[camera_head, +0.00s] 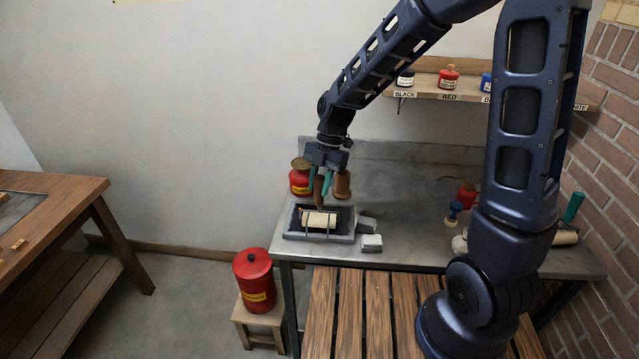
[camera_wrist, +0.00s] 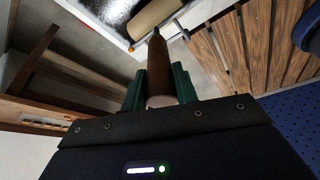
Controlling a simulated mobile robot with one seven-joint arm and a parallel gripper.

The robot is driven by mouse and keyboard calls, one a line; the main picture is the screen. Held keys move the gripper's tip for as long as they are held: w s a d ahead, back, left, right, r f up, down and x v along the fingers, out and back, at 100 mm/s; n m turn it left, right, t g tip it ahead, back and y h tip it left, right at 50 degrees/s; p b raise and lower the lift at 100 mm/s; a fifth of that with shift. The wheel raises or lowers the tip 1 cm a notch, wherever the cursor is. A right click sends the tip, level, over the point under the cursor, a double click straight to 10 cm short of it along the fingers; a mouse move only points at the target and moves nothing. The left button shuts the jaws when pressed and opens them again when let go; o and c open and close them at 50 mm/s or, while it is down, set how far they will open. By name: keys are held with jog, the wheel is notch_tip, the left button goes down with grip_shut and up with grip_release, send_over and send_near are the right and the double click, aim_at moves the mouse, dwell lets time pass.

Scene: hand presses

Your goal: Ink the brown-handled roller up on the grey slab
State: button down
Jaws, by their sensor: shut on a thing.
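The brown-handled roller has a brown handle (camera_head: 319,191), a metal frame and a cream cylinder (camera_head: 320,219). My gripper (camera_head: 319,184) is shut on the handle from above, its two green fingers on either side. The handle stands roughly upright over the slab. In the wrist view the handle (camera_wrist: 159,66) sits between the fingers, with the cream cylinder (camera_wrist: 155,16) beyond. The grey slab (camera_head: 345,237) has a dark inked face, and the cylinder lies over it. Whether it touches the ink I cannot tell. The cylinder looks cream, with no clear ink on it.
A red can (camera_head: 299,182) and a brown pot (camera_head: 342,185) stand just behind the slab. Two grey blocks (camera_head: 371,243) sit to its right. A green-handled roller (camera_head: 571,222) lies at the bench's right end. A red bin (camera_head: 254,278) stands on a stool left of the bench.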

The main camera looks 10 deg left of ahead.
jog(key=shift+f, duration=0.2)
dwell(0.3)
jog(key=shift+w, duration=3.55)
jog(key=shift+s, duration=3.6)
jog(key=shift+w, duration=3.55)
jog(key=shift+s, duration=3.55)
